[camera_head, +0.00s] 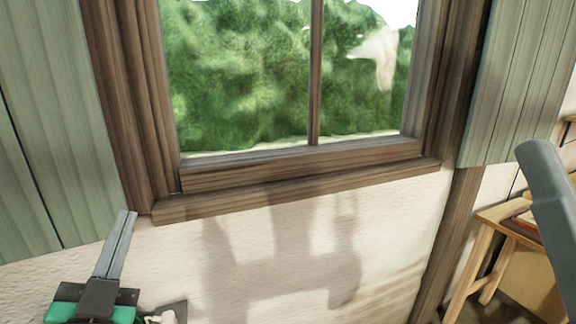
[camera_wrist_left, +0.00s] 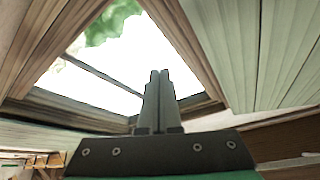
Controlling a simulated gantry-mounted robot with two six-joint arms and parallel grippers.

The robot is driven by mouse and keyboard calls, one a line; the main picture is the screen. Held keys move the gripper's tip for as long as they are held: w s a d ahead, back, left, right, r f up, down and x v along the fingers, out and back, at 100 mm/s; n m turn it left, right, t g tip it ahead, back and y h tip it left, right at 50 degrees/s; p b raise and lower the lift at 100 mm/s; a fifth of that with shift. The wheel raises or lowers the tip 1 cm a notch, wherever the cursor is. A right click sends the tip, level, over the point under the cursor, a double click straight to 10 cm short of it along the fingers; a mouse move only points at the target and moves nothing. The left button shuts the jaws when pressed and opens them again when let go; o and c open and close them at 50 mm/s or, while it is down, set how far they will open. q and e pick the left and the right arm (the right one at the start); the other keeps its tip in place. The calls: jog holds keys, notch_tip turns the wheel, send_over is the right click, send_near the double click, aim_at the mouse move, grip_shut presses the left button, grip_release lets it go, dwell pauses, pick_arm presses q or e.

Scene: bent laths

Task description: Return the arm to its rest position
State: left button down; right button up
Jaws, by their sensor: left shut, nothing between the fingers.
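My left gripper (camera_head: 127,218) is at the lower left of the head view, pointing up beside the lower left corner of the window frame. Its two grey fingers lie together, shut and empty. In the left wrist view the left gripper (camera_wrist_left: 160,75) points up towards the window, with its fingers side by side and nothing between them. A grey rounded link at the right edge of the head view seems to be part of my right arm; the right gripper does not show.
A wooden-framed window (camera_head: 300,165) with a sill fills the middle. Green shutters stand at the left (camera_head: 45,130) and right (camera_head: 515,90). The pale wall (camera_head: 290,240) below is bare. A wooden stool or table (camera_head: 490,245) stands at the lower right.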

pick_arm(q)
jog(key=s+d+r+n+t+h, duration=0.1)
jog(key=s+d+r+t+h, duration=0.2)
jog(key=s+r, duration=0.5)
jog(key=s+d+r+n+t+h, duration=0.2)
jog(key=s+d+r+h, duration=0.1)
jog(key=s+r, duration=0.5)
notch_tip(320, 180, up, 37)
jog(key=w+p, duration=0.1)
jog(key=p, duration=3.7)
jog(key=shift+w+n+p, duration=0.3)
jog(key=shift+a+r+y, duration=0.15)
jog(key=shift+y, duration=0.15)
